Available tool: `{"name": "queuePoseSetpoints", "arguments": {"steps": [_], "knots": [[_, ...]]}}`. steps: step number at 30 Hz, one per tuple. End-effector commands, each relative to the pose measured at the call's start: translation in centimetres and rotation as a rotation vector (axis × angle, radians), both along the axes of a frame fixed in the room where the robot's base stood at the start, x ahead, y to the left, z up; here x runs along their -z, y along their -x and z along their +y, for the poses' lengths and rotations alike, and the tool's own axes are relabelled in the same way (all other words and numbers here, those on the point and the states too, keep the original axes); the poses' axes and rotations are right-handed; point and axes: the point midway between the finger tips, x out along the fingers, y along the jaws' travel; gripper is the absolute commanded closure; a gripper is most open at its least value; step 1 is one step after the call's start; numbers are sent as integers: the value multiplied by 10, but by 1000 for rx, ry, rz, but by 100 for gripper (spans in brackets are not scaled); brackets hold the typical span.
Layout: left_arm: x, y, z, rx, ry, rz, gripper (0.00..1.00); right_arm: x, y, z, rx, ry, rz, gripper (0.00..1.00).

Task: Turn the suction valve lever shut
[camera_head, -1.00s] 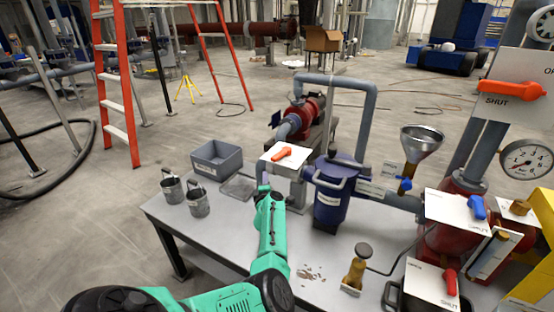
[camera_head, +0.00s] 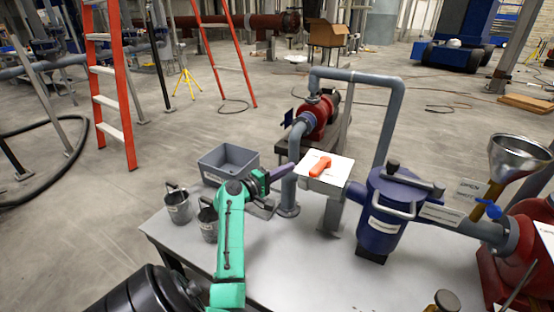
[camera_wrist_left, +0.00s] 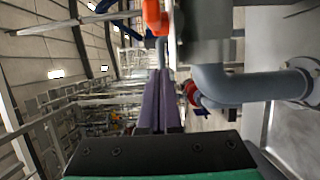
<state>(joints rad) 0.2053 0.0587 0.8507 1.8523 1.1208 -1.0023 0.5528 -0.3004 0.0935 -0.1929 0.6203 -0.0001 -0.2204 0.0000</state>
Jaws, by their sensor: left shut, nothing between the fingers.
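The orange lever (camera_head: 320,167) sits on a white plate (camera_head: 341,171) over the pipe valve, left of the blue strainer pot; I cannot read the plate's lettering. In the left wrist view the lever (camera_wrist_left: 153,16) shows at the top, beyond the fingertips and slightly left of them. My left gripper (camera_head: 291,169) is just left of the plate, its purple fingers pointing right towards it. The fingers (camera_wrist_left: 158,75) lie together with nothing between them. They appear apart from the lever. My right gripper is not in view.
The blue strainer pot (camera_head: 387,213) stands right of the plate. A grey pipe (camera_head: 289,190) rises close by my gripper. A grey bin (camera_head: 229,162) and two metal cups (camera_head: 178,207) stand at the table's left. A funnel (camera_head: 517,158) is at the right.

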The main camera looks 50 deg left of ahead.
Motion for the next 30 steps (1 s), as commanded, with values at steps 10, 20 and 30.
{"name": "queuePoseSetpoints", "arguments": {"steps": [10,20,30], "knots": [[-2,-36,-34,-1,2,0,100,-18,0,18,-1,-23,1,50],[0,-37,-39,-3,0,1,100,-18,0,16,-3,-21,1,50],[0,-39,-62,2,0,0,100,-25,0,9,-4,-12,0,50]]}}
